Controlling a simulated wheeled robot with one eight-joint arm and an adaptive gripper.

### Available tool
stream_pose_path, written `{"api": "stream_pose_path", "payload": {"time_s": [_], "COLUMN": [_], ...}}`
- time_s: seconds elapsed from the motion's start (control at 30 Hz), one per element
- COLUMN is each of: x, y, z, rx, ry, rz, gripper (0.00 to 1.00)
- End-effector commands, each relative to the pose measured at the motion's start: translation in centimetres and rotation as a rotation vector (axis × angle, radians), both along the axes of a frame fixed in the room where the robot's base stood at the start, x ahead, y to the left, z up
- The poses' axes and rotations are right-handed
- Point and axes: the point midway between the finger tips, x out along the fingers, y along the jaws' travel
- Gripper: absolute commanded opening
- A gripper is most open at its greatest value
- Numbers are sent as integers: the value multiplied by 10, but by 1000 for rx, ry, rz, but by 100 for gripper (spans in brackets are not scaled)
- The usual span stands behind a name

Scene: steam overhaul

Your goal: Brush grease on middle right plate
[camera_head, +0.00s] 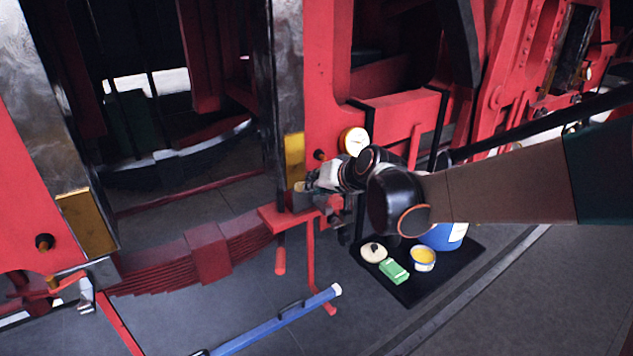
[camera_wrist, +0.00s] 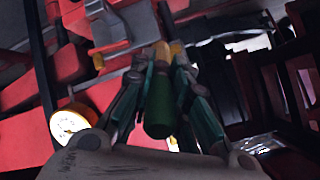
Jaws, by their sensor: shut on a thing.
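My gripper (camera_head: 304,190) reaches left from the end of my arm, beside the lower part of a dark upright post. In the wrist view my gripper (camera_wrist: 162,62) is shut on a brush with a green handle (camera_wrist: 160,108); its far end lies between the fingertips and its bristles are hard to make out. A brass-yellow plate (camera_head: 294,157) is fixed on the post just above and left of my gripper. Another brass-yellow plate (camera_head: 86,223) is on the left post. Whether the brush touches a plate cannot be told.
A black mat (camera_head: 410,292) on the floor holds an open tub of yellow grease (camera_head: 423,258), a round lid (camera_head: 373,252), a green box (camera_head: 394,271) and a blue bucket (camera_head: 446,236). A gauge (camera_head: 354,141), red leaf spring (camera_head: 208,252) and blue bar (camera_head: 275,322) are near.

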Motion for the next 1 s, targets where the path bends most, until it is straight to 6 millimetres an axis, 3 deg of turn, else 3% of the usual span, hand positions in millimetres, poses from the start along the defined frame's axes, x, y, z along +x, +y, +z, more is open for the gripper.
{"api": "stream_pose_path", "payload": {"time_s": [0.17,0.7,1.0], "x": [-4,-44,-50], "y": [-3,-30,-34], "z": [0,1,0], "rx": [1,1,0], "ry": [0,0,0], "rz": [-1,-1,0], "gripper": [0,0,0]}}
